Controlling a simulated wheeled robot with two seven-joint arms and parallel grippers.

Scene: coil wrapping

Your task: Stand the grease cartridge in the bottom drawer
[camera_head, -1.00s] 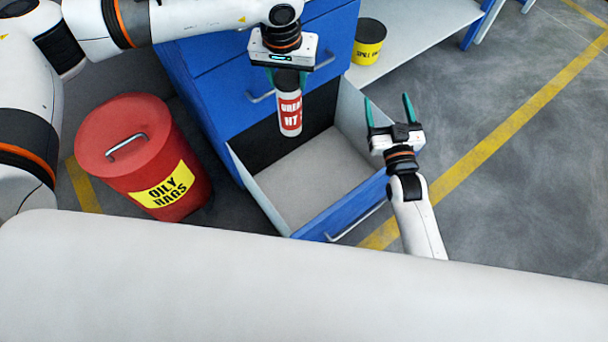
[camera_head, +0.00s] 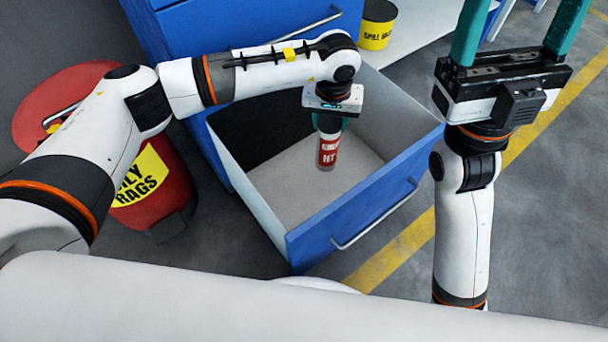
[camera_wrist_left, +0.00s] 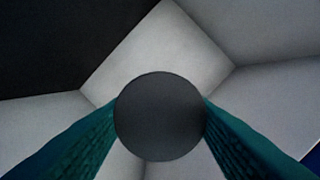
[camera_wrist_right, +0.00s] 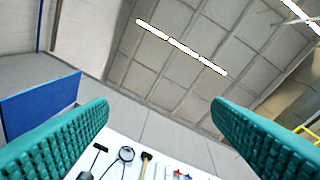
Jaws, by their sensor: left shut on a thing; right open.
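The grease cartridge (camera_head: 328,151) is a white and red cylinder held upright by my left gripper (camera_head: 331,122). My left gripper is shut on its top end. The cartridge is inside the open bottom drawer (camera_head: 350,222), a blue-fronted box with a pale grey floor; I cannot tell whether its base touches the floor. In the left wrist view the cartridge's dark round end (camera_wrist_left: 158,116) sits between the teal fingers, with the drawer floor beyond. My right gripper (camera_head: 520,35) is open and empty, raised to the right of the drawer, fingers pointing up.
A red oily rags can (camera_head: 165,190) stands left of the drawer, partly behind my left arm. The blue cabinet (camera_head: 225,40) rises behind the drawer. Floor right of the drawer is clear.

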